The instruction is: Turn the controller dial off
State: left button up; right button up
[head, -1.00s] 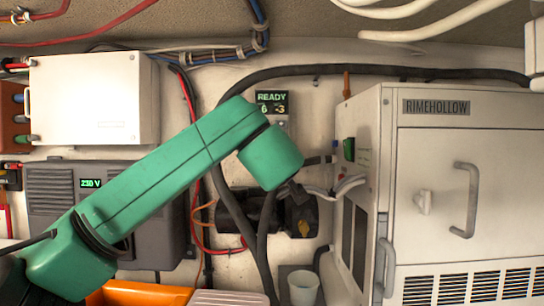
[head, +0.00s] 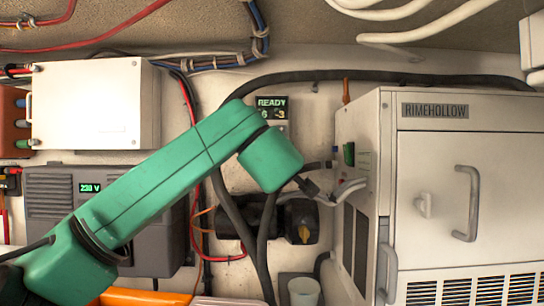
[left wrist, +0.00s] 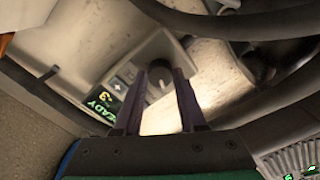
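The controller is a small grey wall unit with a lit READY display (head: 271,108) in the head view, above my green left wrist. My wrist hides its dial there. In the left wrist view the READY display (left wrist: 106,101) shows tilted, with plus and minus keys beside it. The round dark dial (left wrist: 158,79) has a pale pointer mark. My left gripper (left wrist: 160,76) has one dark finger on each side of the dial, and the dial fills the gap at the fingertips. It looks shut on the dial, though the contact edges are dim. My right gripper is out of view.
Thick black hoses (head: 400,72) run above and below the controller. A white RIMEHOLLOW cabinet (head: 468,150) stands at right. A white box (head: 88,102) and a grey 230 V unit (head: 62,215) are at left.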

pick_arm(q)
jog(key=o, duration=0.4)
jog(key=shift+w, duration=0.1)
jog(key=s+b, duration=0.7)
jog(key=s, duration=0.7)
jog(key=shift+s, duration=0.3)
